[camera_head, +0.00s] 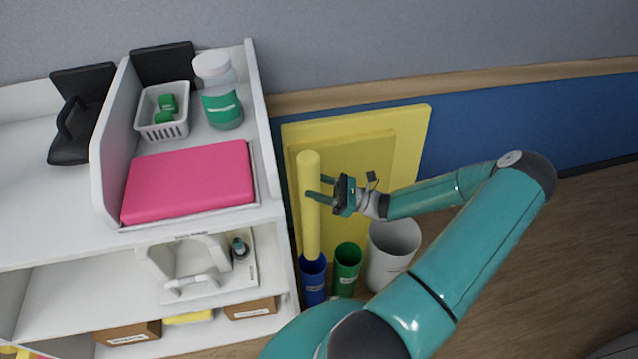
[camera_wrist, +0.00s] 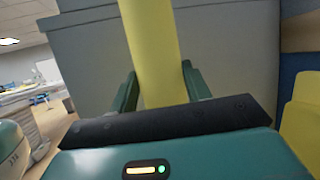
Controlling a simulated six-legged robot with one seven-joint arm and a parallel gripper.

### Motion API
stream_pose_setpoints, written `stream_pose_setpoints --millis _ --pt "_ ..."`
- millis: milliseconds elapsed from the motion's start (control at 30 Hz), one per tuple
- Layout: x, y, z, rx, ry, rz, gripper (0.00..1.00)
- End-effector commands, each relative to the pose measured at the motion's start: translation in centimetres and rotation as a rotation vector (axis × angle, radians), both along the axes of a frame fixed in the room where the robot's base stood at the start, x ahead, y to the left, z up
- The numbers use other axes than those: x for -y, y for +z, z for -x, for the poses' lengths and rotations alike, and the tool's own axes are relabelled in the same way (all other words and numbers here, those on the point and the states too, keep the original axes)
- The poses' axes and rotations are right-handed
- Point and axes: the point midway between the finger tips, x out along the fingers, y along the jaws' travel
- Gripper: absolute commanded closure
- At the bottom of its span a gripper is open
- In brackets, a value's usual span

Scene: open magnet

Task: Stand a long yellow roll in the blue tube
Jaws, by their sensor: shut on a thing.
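A long yellow roll (camera_head: 311,190) stands nearly upright above the blue tube (camera_head: 313,280). Its lower end is at the tube's mouth; I cannot tell how far inside it is. My gripper (camera_head: 318,189) is shut on the upper half of the roll, coming from the right. In the wrist view the roll (camera_wrist: 153,50) rises between the two fingers of my gripper (camera_wrist: 160,88). The lower part of the roll is hidden there.
A green tube (camera_head: 346,268) and a white bin (camera_head: 391,250) stand right of the blue tube. A white shelf unit (camera_head: 285,240) is close on the left, with a pink box (camera_head: 188,180) on top. Yellow panels (camera_head: 410,130) lean against the wall behind.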

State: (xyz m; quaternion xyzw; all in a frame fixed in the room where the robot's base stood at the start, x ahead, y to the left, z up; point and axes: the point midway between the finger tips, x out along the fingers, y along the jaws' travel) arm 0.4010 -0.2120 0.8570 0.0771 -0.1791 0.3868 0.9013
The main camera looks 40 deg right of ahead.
Motion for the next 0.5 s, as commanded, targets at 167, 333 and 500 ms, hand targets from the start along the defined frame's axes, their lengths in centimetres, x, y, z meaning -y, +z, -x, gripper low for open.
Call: stream_pose_setpoints --millis 167,333,500 --pt "0.1 -1.3 0.1 0.001 -0.005 -0.001 0.76" --pt "0.1 -2.6 0.1 0.001 -0.010 -0.001 0.76" --pt "0.2 -3.8 0.1 0.000 -0.009 -0.001 0.76"
